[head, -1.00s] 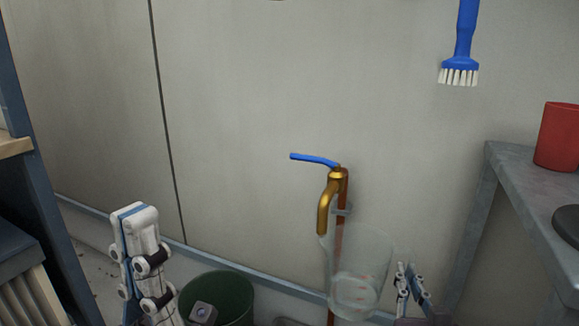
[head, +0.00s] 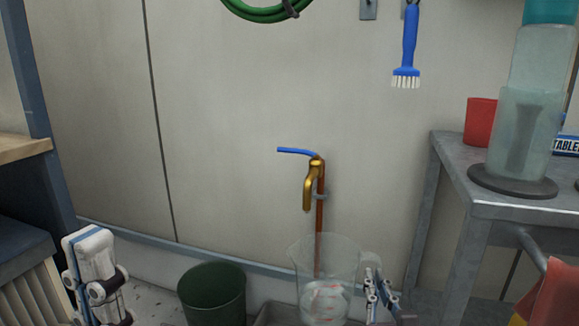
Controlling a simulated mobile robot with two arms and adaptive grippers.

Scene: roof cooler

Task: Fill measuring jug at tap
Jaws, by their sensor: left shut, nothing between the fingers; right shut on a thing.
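The clear measuring jug (head: 340,262) is upright below the brass tap (head: 309,182) on the wall. Its rim is a little below the spout, with a gap between them. Pale red marks show low on the jug; I cannot tell how much water is in it. The tap's blue lever (head: 296,151) points left, and no stream is visible at the spout. My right gripper (head: 372,285) is shut on the jug at its right side. My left gripper (head: 92,272) is shut and empty at the lower left, far from the tap.
A dark green bucket (head: 212,292) stands on the floor left of the jug. A grey metal table (head: 462,186) at the right holds a red cup (head: 481,122) and a tall clear dispenser (head: 520,130). A blue brush (head: 408,45) and green hose (head: 265,12) hang above.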

